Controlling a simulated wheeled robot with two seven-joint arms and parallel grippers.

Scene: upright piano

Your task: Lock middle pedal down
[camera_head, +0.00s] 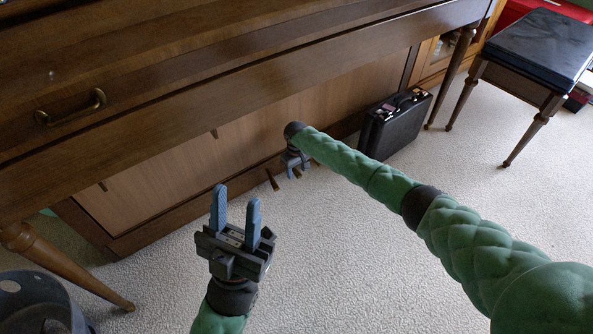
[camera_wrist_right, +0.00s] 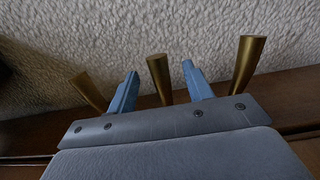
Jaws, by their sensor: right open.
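Three brass pedals stick out from the piano's base. The right wrist view shows the left pedal (camera_wrist_right: 90,92), the middle pedal (camera_wrist_right: 160,78) and the right pedal (camera_wrist_right: 248,62). My right gripper (camera_head: 293,168) is open and down at the pedals. In its wrist view, its blue fingers (camera_wrist_right: 160,69) stand one on each side of the middle pedal, with gaps showing between. Whether it touches the pedal I cannot tell. In the head view the left pedal (camera_head: 272,180) shows clear of the gripper; the middle one is partly hidden. My left gripper (camera_head: 236,203) is open and empty, nearer the camera.
The piano (camera_head: 200,100) overhangs the pedals, with its keyboard case above and a front leg (camera_head: 70,268) at left. A black briefcase (camera_head: 395,125) stands right of the pedals. A bench (camera_head: 540,48) is further right. The pale carpet (camera_head: 340,270) in front is clear.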

